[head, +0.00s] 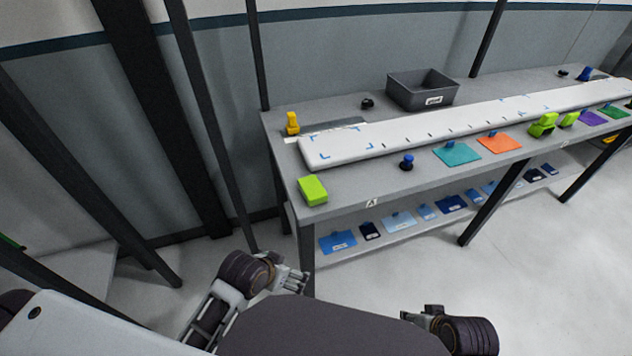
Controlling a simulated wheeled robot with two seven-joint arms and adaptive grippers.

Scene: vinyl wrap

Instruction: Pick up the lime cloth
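A lime-green, block-like piece, seemingly the lime cloth (312,190), lies on the near left corner of the grey workbench (340,188). It looks like a thick folded pad, and nothing touches it. My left gripper (298,281) is low in front of the bench's left end, below and apart from the lime piece. My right gripper (408,316) is lower and further right, over the floor, away from the bench. Both grippers are small in view, and their finger openings cannot be made out.
A long white panel (400,134) runs along the bench. A grey bin (422,91) stands behind it. A yellow tool (292,123), a blue knob (407,162), a teal sheet (457,154), an orange sheet (499,144) and a lime clamp (543,124) lie around it. Bench legs stand below.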

